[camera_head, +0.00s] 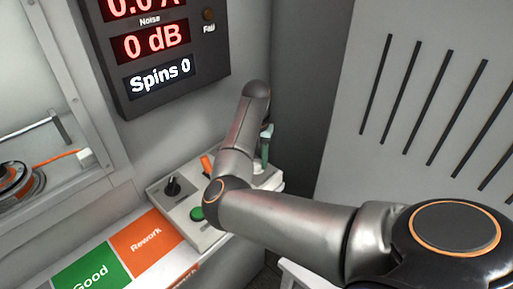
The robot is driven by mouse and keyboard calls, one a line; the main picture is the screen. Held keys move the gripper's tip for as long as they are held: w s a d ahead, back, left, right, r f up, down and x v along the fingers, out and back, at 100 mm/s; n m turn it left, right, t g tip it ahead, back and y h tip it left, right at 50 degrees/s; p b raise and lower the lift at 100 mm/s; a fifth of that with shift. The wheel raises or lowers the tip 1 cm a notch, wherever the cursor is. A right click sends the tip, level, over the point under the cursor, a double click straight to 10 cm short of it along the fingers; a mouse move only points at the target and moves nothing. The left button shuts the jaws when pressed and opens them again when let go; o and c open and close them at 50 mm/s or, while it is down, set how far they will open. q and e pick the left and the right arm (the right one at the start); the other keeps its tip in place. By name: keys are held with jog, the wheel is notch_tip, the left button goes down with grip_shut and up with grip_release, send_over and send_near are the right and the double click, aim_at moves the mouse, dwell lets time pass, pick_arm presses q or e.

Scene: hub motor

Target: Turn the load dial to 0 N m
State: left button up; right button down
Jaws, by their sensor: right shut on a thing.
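The control box (157,205) stands on the counter at the middle. It carries a black pointer knob (172,186), an orange lever (206,164) and a green button (196,213). No load label or scale can be read, so I cannot tell which control is the load dial. My right arm comes in from the right and crosses in front of the box's right part. My right gripper (265,146) is mostly hidden behind its own arm at the box's far right end. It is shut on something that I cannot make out. My left gripper is not in view.
A dark display panel (119,69) on the wall reads 0 dB and Spins 0, with a Fail lamp (208,14). Green Good (90,275) and orange Rework (146,241) areas lie in front left. A hub motor with an orange cable (14,178) is at left. A slotted panel (420,100) stands right.

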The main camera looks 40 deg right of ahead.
aim_at(256, 162)
jog(key=shift+n, duration=0.5)
jog(key=n, duration=0.3)
jog(key=shift+n, duration=1.9)
jog(key=shift+p, duration=0.3)
jog(key=shift+c, duration=2.2)
grip_release()
jog(key=shift+r, duration=0.1)
notch_tip(256, 162, up, 12)
jog(key=shift+r, duration=0.2)
